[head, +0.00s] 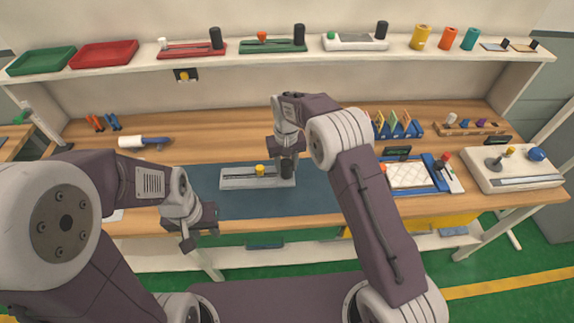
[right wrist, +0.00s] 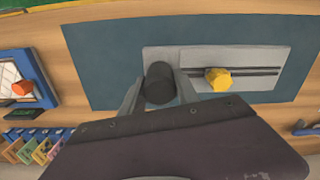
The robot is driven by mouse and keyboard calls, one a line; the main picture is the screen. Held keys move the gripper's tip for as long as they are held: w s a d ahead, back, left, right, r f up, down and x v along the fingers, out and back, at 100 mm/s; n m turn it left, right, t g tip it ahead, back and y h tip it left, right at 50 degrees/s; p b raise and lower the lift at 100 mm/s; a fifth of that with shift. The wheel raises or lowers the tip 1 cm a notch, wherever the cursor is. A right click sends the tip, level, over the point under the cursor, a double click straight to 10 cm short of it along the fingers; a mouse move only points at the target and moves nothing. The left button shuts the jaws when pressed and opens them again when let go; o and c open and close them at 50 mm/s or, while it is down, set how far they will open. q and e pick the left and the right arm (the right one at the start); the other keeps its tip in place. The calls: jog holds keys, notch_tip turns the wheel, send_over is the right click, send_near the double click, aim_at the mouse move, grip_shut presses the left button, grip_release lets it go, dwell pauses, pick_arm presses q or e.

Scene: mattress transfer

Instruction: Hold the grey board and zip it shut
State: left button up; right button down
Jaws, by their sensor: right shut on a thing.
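The grey board (head: 238,180) lies on the dark blue mat (head: 230,206) in the middle of the bench. A dark slot runs along it, with a yellow knob (head: 260,170) on the slot. A black cylinder (right wrist: 159,83) stands at the board's other end, on a lighter plate section. My right gripper (head: 287,165) is shut on the black cylinder, one finger on each side. My left gripper (head: 200,238) is open and empty in front of the bench's front edge, apart from the board.
A blue-framed tray (head: 436,180) and a white slotted box (head: 515,168) are right of the mat. A white roller (head: 142,141) lies at the back left. A blue rack (head: 398,126) stands behind my right arm. The shelf (head: 140,60) above holds trays and cylinders.

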jog(key=shift+f+b, duration=3)
jog(key=shift+f, duration=2.4)
